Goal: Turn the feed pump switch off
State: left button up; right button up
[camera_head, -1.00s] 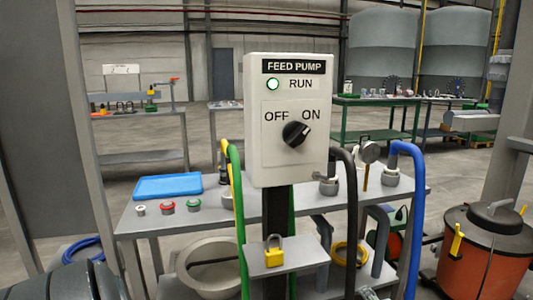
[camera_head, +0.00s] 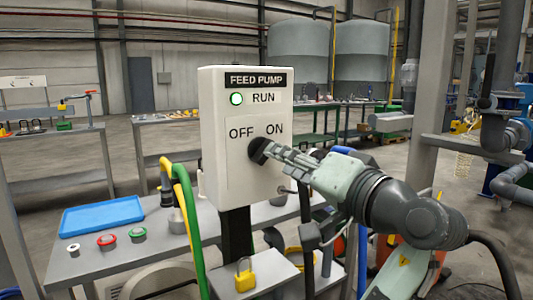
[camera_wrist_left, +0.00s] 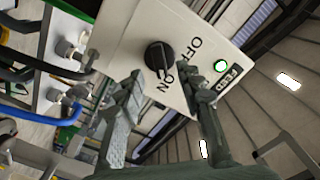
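The feed pump box (camera_head: 222,175) is a white panel on a dark post, with a lit green RUN lamp (camera_head: 236,99) and OFF and ON labels. Its black rotary switch (camera_wrist_left: 158,57) shows clearly in the left wrist view, with its pointer toward ON. My right gripper is not in view.
A grey table (camera_head: 85,262) behind the box holds a blue tray (camera_head: 102,215) and red and green buttons. A yellow padlock (camera_head: 244,275) sits on a small shelf below the box. Green and yellow hoses (camera_head: 188,210) rise close by the box's left side.

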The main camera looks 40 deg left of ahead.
pick_arm(q)
jog(key=x, duration=0.5)
jog(key=shift+p, duration=0.3)
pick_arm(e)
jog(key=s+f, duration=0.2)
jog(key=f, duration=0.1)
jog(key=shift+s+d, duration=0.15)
pick_arm(q)
grip_shut()
